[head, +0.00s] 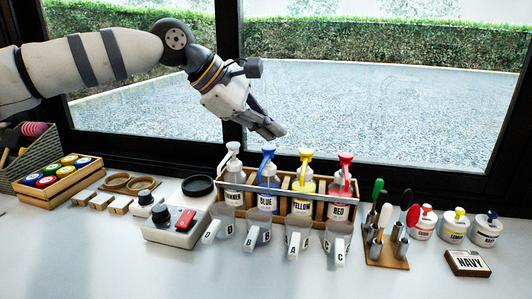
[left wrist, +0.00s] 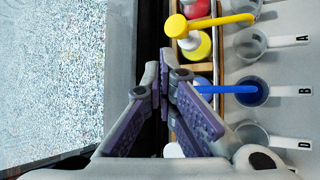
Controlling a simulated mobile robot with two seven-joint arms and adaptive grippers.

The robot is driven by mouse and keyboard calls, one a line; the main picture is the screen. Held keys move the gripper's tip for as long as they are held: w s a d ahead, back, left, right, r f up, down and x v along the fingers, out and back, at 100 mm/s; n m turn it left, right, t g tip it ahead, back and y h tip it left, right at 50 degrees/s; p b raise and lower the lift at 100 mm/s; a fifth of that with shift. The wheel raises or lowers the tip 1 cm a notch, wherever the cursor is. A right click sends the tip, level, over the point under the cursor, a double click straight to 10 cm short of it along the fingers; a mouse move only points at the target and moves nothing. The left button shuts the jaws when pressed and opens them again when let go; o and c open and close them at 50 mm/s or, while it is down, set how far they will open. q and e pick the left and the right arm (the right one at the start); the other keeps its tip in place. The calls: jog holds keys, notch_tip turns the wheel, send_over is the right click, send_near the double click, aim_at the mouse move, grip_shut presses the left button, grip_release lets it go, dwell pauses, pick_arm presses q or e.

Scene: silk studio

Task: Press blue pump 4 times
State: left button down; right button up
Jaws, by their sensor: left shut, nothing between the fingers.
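The blue pump (head: 268,153) tops a clear bottle labelled BLUE (head: 266,200) in a wooden rack (head: 235,188). My left gripper (head: 279,133) is shut and empty, just above the blue pump and pointing down at it. In the left wrist view the blue pump's spout (left wrist: 222,89) reaches right from beside the left fingertips (left wrist: 164,68), over a clear cup. The gripper hides part of the pump's head there. I cannot tell whether the fingers touch the pump. My right gripper is in neither view.
A white pump (head: 233,149), a yellow pump (head: 302,156) and a red pump (head: 345,157) stand in the same rack. Lettered clear cups (head: 254,225) stand in front. A tool block (head: 387,250) is at right, a control box (head: 175,227) at left. The window frame (head: 400,178) runs behind.

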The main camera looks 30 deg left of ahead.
aim_at(270, 149)
pick_arm(q)
jog(key=shift+f, duration=0.3)
jog(key=shift+f, duration=0.95)
dwell(0.7)
jog(key=shift+r, duration=0.15)
jog(key=shift+r+p, duration=0.35)
jog(key=shift+r, duration=0.9)
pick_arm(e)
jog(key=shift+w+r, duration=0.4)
pick_arm(q)
notch_tip(270, 149, up, 6)
jog(key=shift+p, duration=0.5)
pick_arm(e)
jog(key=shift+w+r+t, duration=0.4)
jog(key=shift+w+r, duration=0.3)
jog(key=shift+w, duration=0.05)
